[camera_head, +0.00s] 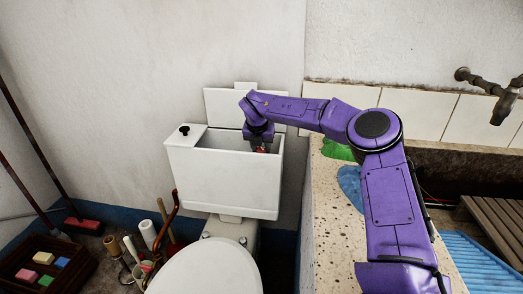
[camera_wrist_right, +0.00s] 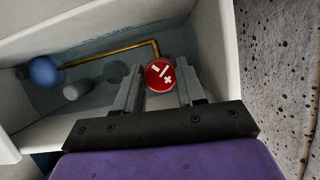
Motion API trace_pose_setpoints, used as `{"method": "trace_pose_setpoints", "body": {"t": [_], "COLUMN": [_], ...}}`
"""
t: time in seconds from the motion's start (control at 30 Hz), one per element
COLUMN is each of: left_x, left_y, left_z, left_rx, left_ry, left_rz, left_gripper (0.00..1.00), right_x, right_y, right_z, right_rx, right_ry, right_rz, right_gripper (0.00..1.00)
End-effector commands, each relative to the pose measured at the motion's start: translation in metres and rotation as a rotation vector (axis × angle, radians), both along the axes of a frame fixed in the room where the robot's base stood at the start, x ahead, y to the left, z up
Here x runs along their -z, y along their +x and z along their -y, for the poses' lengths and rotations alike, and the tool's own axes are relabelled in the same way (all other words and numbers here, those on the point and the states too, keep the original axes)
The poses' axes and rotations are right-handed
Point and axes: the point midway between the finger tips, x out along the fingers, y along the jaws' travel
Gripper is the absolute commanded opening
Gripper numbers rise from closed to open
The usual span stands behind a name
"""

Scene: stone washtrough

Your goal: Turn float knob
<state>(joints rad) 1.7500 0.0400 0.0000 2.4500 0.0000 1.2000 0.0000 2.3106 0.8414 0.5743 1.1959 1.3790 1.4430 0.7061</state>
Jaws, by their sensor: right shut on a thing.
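The float knob (camera_wrist_right: 160,75) is a round red knob with white plus and minus marks, inside the open toilet cistern (camera_head: 225,185). A brass rod (camera_wrist_right: 110,50) runs from it to a blue float ball (camera_wrist_right: 44,71) in the right wrist view. My right gripper (camera_wrist_right: 158,88) reaches down into the cistern, its two fingers on either side of the knob, shut on it. In the head view the right gripper (camera_head: 262,146) hides most of the knob, with a bit of red showing below it. My left gripper is not in view.
The cistern lid (camera_head: 222,108) leans against the wall behind. A speckled stone ledge (camera_head: 335,240) with green and blue cloths stands at the right of the cistern. The toilet lid (camera_head: 205,270) is in front. Brushes and a crate (camera_head: 75,272) stand at the left.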

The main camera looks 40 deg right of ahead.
Motion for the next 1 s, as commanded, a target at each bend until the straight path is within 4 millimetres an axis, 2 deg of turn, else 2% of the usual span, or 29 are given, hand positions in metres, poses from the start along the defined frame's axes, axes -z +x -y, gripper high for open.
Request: {"method": "trace_pose_setpoints", "body": {"t": [0.2,0.5,1.0], "left_x": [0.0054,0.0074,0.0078], "left_y": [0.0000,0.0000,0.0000], "left_z": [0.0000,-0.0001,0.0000], "left_rx": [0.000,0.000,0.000], "left_ry": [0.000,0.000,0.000], "left_rz": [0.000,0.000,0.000], "left_gripper": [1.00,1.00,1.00], "right_x": [-0.0001,-0.0011,-0.0016], "right_y": [0.0019,0.0029,0.0034], "right_z": [-0.0006,-0.0010,-0.0013], "right_rx": [0.175,0.338,0.405], "right_ry": [-0.003,-0.002,0.000], "right_rz": [0.002,0.003,0.004], "right_gripper": [0.09,0.09,0.09]}}
